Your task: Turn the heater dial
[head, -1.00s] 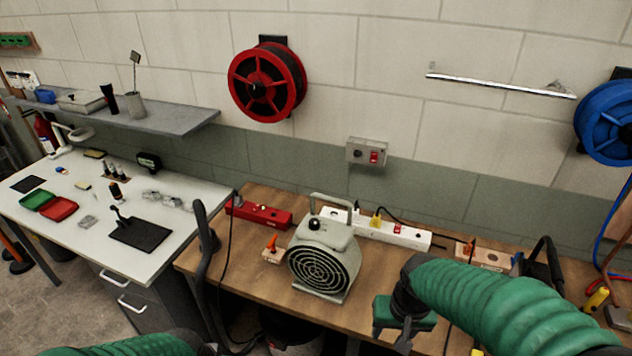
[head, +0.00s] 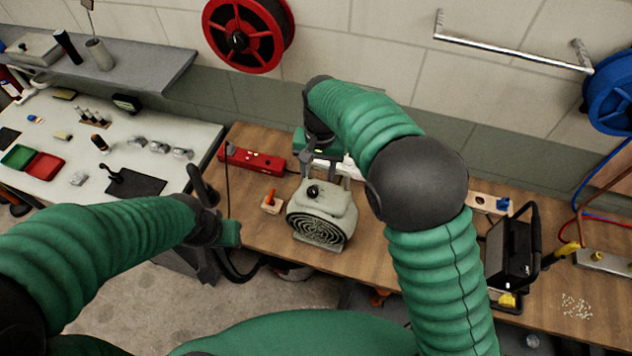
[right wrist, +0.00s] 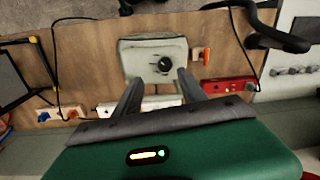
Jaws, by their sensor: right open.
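The grey-white heater (head: 322,212) stands on the wooden bench with its round grille toward me. Its black dial (head: 313,191) is on the top face. The dial (right wrist: 165,64) also shows in the right wrist view, just beyond and between my right fingertips. My right gripper (head: 325,165) is open and empty, at the wall side of the heater, with its fingers apart and not visibly touching the dial. Both fingers show in the right wrist view (right wrist: 160,82). My left gripper (head: 228,234) is left of the heater at the bench's front edge; its jaw opening cannot be made out.
A red power strip (head: 252,160) and a small block with an orange switch (head: 270,203) lie left of the heater. A white power strip (head: 350,168) is behind it, partly hidden by my right arm. A black-framed lamp (head: 512,248) stands at the right.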

